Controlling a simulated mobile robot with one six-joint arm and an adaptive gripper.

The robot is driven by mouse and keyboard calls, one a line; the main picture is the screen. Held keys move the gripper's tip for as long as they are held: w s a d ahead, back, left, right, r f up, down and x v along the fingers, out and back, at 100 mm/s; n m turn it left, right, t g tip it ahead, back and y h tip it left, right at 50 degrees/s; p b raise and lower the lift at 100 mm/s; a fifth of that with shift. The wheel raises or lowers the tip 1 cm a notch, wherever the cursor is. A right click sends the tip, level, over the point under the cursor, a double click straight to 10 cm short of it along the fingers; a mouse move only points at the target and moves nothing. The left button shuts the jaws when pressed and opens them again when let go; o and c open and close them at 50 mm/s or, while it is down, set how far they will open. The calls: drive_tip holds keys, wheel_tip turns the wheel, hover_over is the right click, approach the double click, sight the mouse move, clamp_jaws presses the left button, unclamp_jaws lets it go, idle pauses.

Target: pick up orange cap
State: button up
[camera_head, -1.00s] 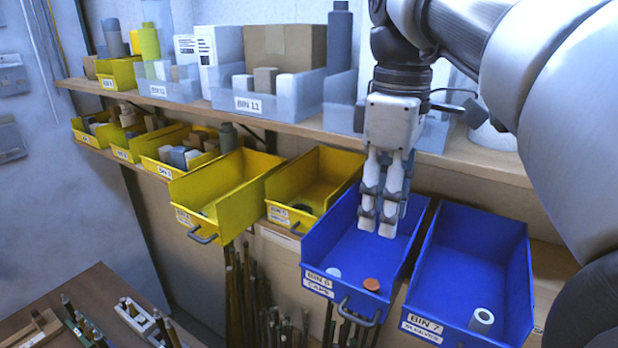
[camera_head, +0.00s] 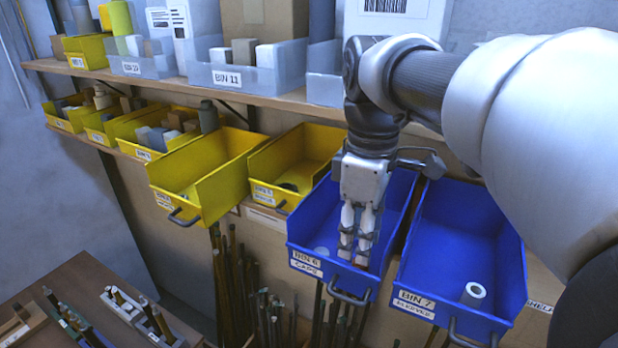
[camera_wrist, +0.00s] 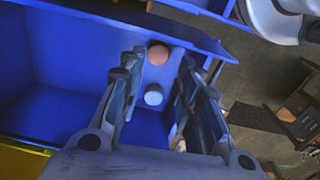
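The orange cap (camera_wrist: 157,54) lies in the blue bin labelled BIN 6 CAPS (camera_head: 318,212). In the wrist view it sits beyond and between my fingertips, apart from both. A pale blue-white cap (camera_wrist: 154,95) lies beside it and also shows in the head view (camera_head: 321,252). My gripper (camera_head: 354,250) points down into the front part of this bin, and its fingers largely hide the orange cap in the head view. In the wrist view my gripper (camera_wrist: 160,72) has its two fingers apart, with nothing held between them.
A second blue bin, BIN 7 (camera_head: 455,235), stands to the right with a grey sleeve (camera_head: 473,293) inside. Yellow bins (camera_head: 205,180) stand to the left. The shelf (camera_head: 280,102) with BIN 11 runs behind and above. The bin's walls are close around my gripper.

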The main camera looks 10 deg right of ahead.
sight(360, 265)
drive_tip(key=f, duration=0.4)
drive_tip(key=shift+d+f, duration=0.2)
drive_tip(key=shift+f, duration=0.15)
drive_tip(key=shift+w, duration=0.15)
drive_tip(key=shift+c, duration=0.6)
drive_tip(key=c, duration=0.4)
